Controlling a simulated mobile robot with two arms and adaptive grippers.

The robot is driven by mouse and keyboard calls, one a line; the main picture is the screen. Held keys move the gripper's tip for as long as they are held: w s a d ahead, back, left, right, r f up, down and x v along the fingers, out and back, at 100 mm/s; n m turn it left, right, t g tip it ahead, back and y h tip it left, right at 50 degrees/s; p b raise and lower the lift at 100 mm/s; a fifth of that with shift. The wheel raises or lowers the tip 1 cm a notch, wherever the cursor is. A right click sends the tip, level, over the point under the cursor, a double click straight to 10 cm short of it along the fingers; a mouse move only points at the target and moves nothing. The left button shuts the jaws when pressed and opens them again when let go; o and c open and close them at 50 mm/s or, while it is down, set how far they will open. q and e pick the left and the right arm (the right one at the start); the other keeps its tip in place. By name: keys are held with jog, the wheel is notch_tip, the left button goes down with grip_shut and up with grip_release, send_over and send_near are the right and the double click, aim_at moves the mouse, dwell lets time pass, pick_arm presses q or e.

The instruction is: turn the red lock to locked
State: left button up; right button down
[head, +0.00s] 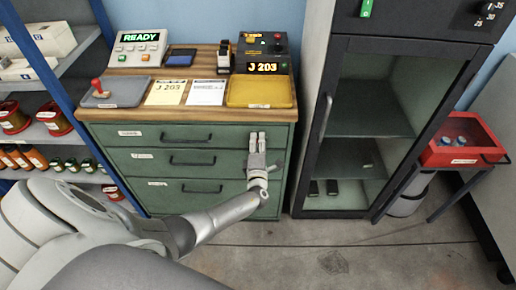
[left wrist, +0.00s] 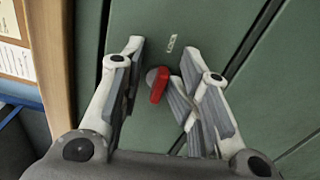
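The red lock (left wrist: 159,86) is a small red lever on a grey round base on the green cabinet front, slightly tilted in the left wrist view. A small label (left wrist: 171,43) is near it, too small to read. My left gripper (left wrist: 162,62) is open, with its fingers on either side of the lock. The right finger is close to the lever; I cannot tell whether it touches. In the head view my left gripper (head: 257,138) is at the right end of the top drawer (head: 150,134) and hides the lock. My right gripper is out of view.
The bench top above holds a yellow tray (head: 260,93), papers (head: 206,92) and a display box reading READY (head: 138,48). Right of the drawers stands a dark glass-door cabinet (head: 340,120). Shelves with jars (head: 12,118) are at the left. The floor in front is clear.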

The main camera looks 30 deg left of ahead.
pick_arm(q)
jog(key=v, duration=1.2)
jog(key=shift+a, duration=0.1)
